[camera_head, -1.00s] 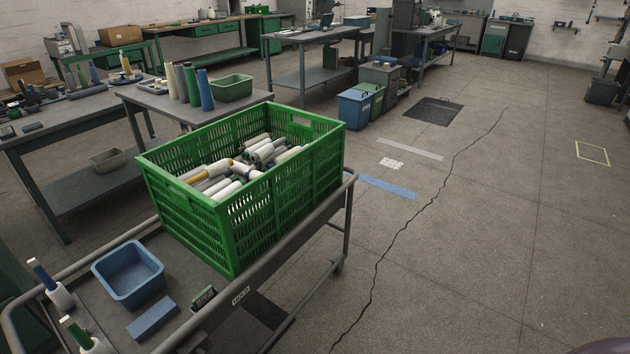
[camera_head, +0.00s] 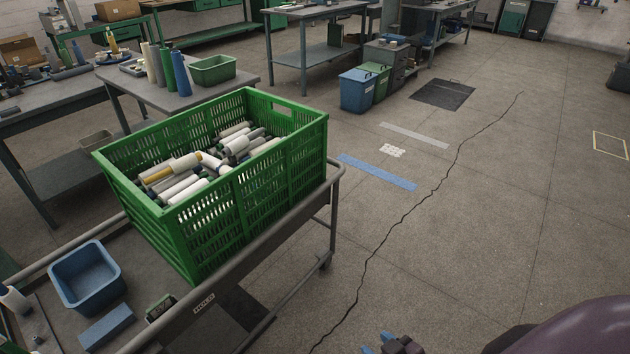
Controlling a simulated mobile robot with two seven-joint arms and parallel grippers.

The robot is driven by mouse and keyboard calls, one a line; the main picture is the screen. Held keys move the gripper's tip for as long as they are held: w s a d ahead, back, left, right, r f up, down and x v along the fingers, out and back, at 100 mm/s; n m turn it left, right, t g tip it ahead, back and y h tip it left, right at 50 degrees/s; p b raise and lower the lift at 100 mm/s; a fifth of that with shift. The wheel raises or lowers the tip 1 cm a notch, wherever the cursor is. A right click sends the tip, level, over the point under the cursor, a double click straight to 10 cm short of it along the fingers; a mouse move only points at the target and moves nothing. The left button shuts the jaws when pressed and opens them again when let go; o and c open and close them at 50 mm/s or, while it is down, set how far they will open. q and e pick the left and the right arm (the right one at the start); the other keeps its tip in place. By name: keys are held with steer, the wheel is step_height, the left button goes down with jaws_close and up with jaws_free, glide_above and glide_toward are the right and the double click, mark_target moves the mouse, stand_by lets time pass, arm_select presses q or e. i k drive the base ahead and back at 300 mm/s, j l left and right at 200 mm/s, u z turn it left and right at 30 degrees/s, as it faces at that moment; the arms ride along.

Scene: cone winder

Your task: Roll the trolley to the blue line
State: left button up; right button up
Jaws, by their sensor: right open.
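The trolley (camera_head: 290,208) is a grey tubular-railed cart at the lower left. It bears a large green slatted crate (camera_head: 250,195) filled with spools and tubes. The blue line (camera_head: 377,172) is a strip on the floor to the right of the trolley, beyond its far end, with bare floor between them. My right gripper (camera_head: 392,345) shows only partly at the bottom edge, open and apart from the trolley's side. My left gripper is out of the picture.
A blue bin (camera_head: 87,277) and a blue block (camera_head: 106,326) lie on the trolley's top. A grey strip (camera_head: 414,138) and a dark floor grate (camera_head: 442,94) lie past the blue line. A workbench (camera_head: 150,90) stands behind the trolley. Floor on the right is clear.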

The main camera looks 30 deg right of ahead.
mark_target(196, 324)
steer(key=i+l, duration=0.1)
steer(key=l, duration=0.35)
steer(key=i+l+u, duration=0.1)
steer(key=l, duration=0.3)
steer(key=i+l, duration=0.1)
steer(key=l, duration=0.35)
steer(key=i+l, duration=0.1)
steer(key=l, duration=0.35)
steer(key=i+l, duration=0.15)
steer(key=l, duration=0.15)
steer(key=i+l, duration=0.1)
steer(key=l, duration=0.25)
steer(key=i+l+u, duration=0.1)
steer(key=l, duration=0.2)
steer(key=i+l, duration=0.15)
steer(key=l, duration=0.2)
steer(key=i+l, duration=0.1)
steer(key=l, duration=0.2)
steer(key=i+l+u, duration=0.25)
steer(key=i, duration=0.15)
steer(key=i+l+u, duration=0.3)
steer(key=i+j, duration=0.05)
steer(key=j, duration=0.05)
